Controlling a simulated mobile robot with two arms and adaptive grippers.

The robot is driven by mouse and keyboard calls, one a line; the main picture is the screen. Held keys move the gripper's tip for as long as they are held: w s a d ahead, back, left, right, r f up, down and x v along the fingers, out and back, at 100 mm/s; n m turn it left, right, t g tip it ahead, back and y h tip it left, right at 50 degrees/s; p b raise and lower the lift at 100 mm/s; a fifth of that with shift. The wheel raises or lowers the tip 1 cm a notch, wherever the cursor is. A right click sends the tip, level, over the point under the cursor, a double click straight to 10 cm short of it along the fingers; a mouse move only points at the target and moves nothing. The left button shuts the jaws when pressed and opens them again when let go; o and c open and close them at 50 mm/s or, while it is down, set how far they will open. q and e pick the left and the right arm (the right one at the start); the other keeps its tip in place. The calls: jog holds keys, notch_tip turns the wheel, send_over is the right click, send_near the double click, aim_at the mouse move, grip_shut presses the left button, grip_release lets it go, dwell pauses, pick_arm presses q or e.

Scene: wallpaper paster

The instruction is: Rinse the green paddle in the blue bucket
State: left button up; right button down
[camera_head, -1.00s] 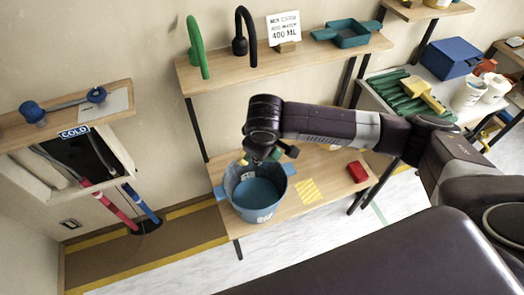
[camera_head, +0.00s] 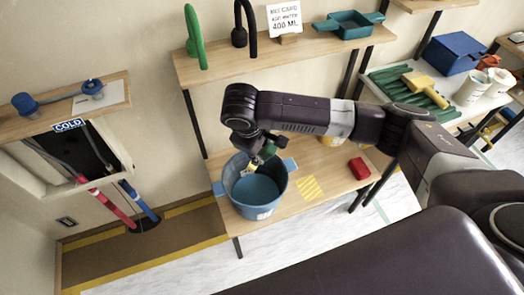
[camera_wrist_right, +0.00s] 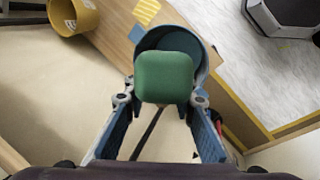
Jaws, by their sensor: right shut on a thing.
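The blue bucket (camera_head: 282,190) stands upright on the low wooden bench, its open mouth facing up. My right gripper (camera_head: 262,156) hangs over the bucket's far rim, partly hidden by its own wrist. In the right wrist view the gripper (camera_wrist_right: 162,104) is shut on the green paddle (camera_wrist_right: 164,78), whose rounded green end fills the space between the fingertips. The bucket (camera_wrist_right: 205,72) shows behind it in that view. The paddle's other parts are hidden, and I cannot tell whether it touches the bucket. My left gripper is not in view.
A red block (camera_head: 358,168) and a yellow striped patch (camera_head: 311,188) are on the bench (camera_head: 328,160) right of the bucket. A yellow container (camera_wrist_right: 75,14) shows in the wrist view. A shelf (camera_head: 230,62) with green and black hooks stands above and behind.

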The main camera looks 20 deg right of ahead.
notch_tip(320, 180, down, 3)
jog(key=b, duration=0.3)
jog(key=shift+f, duration=0.45)
notch_tip(320, 180, down, 15)
jog(key=b, duration=0.4)
jog(key=shift+b, duration=0.4)
jog(key=shift+f, duration=0.2)
jog(key=shift+f, duration=1.35)
